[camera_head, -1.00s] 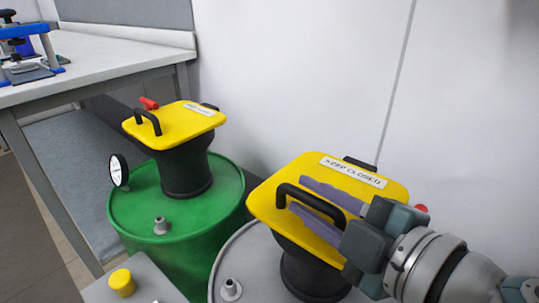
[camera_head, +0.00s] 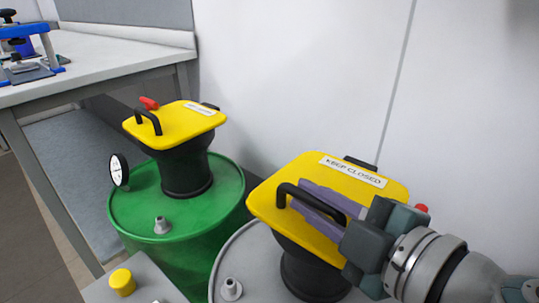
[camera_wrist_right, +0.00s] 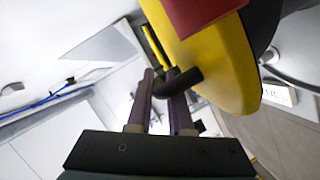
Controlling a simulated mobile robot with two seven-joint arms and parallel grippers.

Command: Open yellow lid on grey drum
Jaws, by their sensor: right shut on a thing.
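The yellow lid (camera_head: 352,187) with a "KEEP CLOSED" label lies flat on the black neck (camera_head: 312,272) of the grey drum (camera_head: 248,250). A black handle (camera_head: 290,189) stands at its near left edge. My right gripper (camera_head: 322,200) comes in from the right over the lid, with its purple fingers closed together at the handle. In the right wrist view the black handle (camera_wrist_right: 185,82) sits at the fingertips, with the yellow lid (camera_wrist_right: 225,65) beside it. The fingers hide part of the handle and lid. My left gripper is out of view.
A green drum (camera_head: 140,215) with its own yellow lid (camera_head: 175,124) and a dial gauge (camera_head: 119,171) stands to the left. A workbench (camera_head: 110,58) is behind it, and a pale wall (camera_head: 300,70) is close behind the drums. A yellow knob (camera_head: 122,282) is at the lower left.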

